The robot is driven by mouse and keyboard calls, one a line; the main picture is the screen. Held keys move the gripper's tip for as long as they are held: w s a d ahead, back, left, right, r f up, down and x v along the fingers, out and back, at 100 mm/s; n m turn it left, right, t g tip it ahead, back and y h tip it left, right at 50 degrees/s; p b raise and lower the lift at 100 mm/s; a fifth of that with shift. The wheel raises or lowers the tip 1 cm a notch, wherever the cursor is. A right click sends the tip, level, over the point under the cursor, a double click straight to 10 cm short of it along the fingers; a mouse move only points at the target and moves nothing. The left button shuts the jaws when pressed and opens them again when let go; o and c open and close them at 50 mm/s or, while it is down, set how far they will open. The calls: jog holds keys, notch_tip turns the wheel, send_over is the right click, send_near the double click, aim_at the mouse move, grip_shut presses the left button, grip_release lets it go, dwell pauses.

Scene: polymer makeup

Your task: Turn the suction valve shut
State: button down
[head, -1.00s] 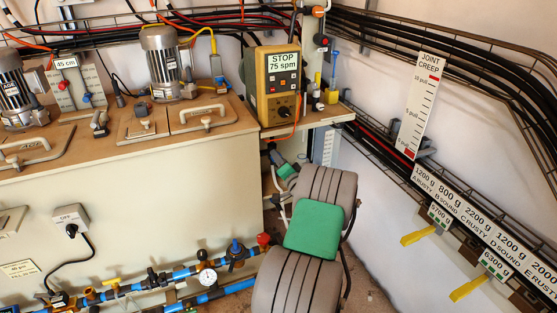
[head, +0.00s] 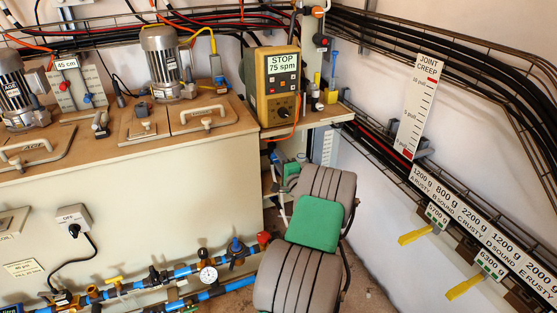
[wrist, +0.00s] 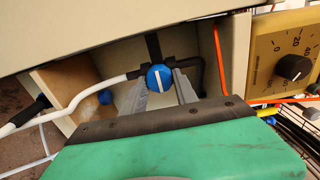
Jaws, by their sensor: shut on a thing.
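A round blue valve knob (wrist: 159,77) with a white stripe sits on black pipework under the bench in the wrist view. A white hose (wrist: 92,92) joins it from the left. The stripe stands nearly upright in the picture, across the hose's line. My gripper (wrist: 159,84) has its two grey fingers on either side of the knob and is shut on it. In the head view, my gripper's green body (head: 292,171) is low beside the bench end. The knob and fingertips are hard to make out there. No label on the knob can be read.
A yellow controller (head: 278,85) reading "STOP 75 spm" stands on the bench corner above; its dial (wrist: 293,68) is close to my gripper's right. A wooden panel (wrist: 62,92) is at left. An orange cable (wrist: 218,58) hangs near the pipework. Blue floor pipes (head: 180,272) run below.

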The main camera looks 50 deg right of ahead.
jog(key=shift+w+r, duration=0.1)
jog(key=c, duration=1)
grip_release()
jog(key=v, duration=0.8)
jog(key=shift+p, duration=0.3)
